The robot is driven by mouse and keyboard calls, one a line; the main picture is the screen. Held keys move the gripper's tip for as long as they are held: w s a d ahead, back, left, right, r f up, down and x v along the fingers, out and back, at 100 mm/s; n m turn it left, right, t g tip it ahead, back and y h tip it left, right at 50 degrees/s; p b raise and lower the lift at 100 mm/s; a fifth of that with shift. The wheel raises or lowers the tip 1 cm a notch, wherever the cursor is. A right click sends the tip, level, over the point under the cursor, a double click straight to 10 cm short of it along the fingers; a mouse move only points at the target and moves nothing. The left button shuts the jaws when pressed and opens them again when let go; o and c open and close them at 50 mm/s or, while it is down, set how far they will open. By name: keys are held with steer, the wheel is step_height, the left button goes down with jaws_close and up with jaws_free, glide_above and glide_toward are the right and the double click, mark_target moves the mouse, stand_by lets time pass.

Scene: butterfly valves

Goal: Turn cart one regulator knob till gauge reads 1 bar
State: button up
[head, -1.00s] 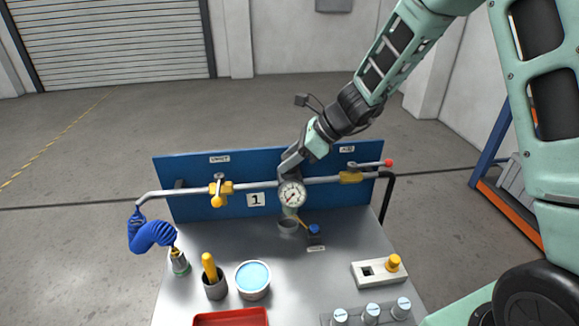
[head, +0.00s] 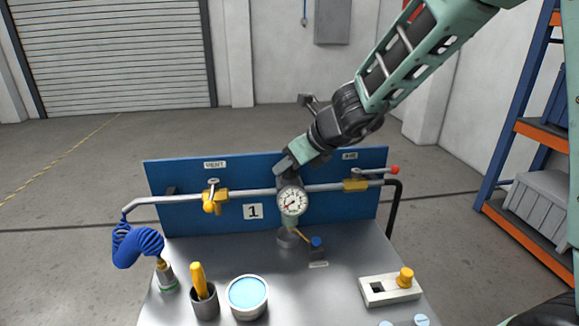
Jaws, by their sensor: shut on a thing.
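Cart one carries a blue panel (head: 230,172) with the number plate 1 (head: 253,211) and a grey pipe across it. A round white gauge (head: 292,201) faces me at the middle of the pipe. Its needle is too small to read surely. My gripper (head: 286,166) points down and left, right above the gauge. It is shut on the regulator knob, which the fingers and gauge hide.
A yellow valve (head: 214,197) sits under the VENT label and a red-tipped lever (head: 376,170) under the AIR label. A blue coiled hose (head: 136,243) hangs at left. A cup with a yellow handle (head: 203,284), a blue-filled tub (head: 247,294) and a switch box (head: 390,289) stand in front.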

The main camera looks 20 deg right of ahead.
stand_by(0.3)
steer(key=o, duration=0.7)
steer(key=p+v, duration=0.6)
steer(key=v, duration=1.1)
steer(key=shift+s+r, duration=0.15)
steer(key=shift+r, duration=0.05)
